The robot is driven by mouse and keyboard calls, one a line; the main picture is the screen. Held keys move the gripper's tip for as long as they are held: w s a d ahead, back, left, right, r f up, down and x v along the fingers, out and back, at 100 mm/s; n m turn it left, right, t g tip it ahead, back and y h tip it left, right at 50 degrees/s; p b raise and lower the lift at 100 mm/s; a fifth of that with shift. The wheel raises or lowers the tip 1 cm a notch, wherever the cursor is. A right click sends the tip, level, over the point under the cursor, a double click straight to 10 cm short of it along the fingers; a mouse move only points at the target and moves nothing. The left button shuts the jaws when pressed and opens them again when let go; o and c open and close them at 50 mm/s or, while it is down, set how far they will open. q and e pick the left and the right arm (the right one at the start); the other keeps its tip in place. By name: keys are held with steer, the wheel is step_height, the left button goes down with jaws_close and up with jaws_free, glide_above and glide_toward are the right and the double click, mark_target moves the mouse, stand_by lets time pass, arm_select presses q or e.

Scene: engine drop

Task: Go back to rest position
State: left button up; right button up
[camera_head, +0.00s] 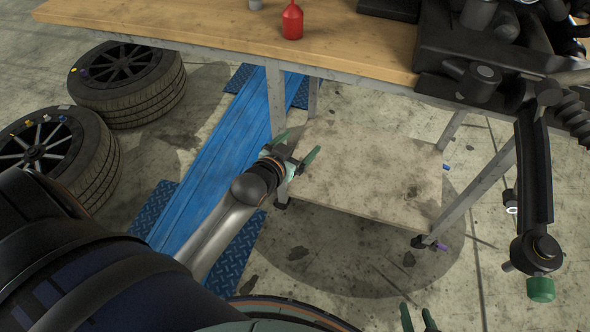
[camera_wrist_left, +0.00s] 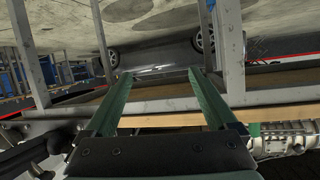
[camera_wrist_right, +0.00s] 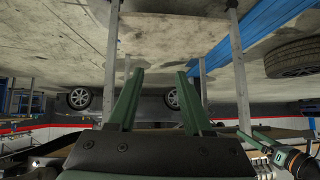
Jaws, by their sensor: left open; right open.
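My left gripper (camera_head: 301,142) is open and empty beside the front of the workbench, near its lower shelf. Its green fingers also show apart in the left wrist view (camera_wrist_left: 160,76), with nothing between them. My right gripper (camera_head: 415,310) is at the bottom edge of the head view, mostly cut off. Its green fingers show apart and empty in the right wrist view (camera_wrist_right: 160,75).
The workbench (camera_head: 215,30) spans the top, with a red bottle (camera_head: 292,20) and dark engine parts (camera_head: 480,55) on it. Its lower shelf (camera_head: 370,175) looks bare. Tyres (camera_head: 130,85) and a blue ramp (camera_head: 215,150) stand left. A black jointed piece (camera_head: 535,180) hangs at right.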

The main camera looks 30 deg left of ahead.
arm_select(q)
steer(key=s+d+f+m+g+h, duration=0.1)
steer(key=s+d+f+g, duration=0.1)
steer(key=s+d+f, duration=0.3)
steer(key=s+d+f+g+h, duration=0.1)
steer(key=s+d+f, duration=0.15)
steer(key=s, duration=0.55)
steer(key=s+d+f+m+g+h, duration=0.1)
steer(key=s+d+f+g, duration=0.1)
steer(key=s+d+f, duration=0.3)
steer(key=s+a+r+p, duration=0.2)
steer(key=a+r+p, duration=0.2)
steer(key=r+p, duration=0.3)
steer(key=shift+s+r+n+t+p, duration=0.15)
steer(key=shift+r+n+t+p, duration=0.2)
steer(key=shift+p, duration=0.65)
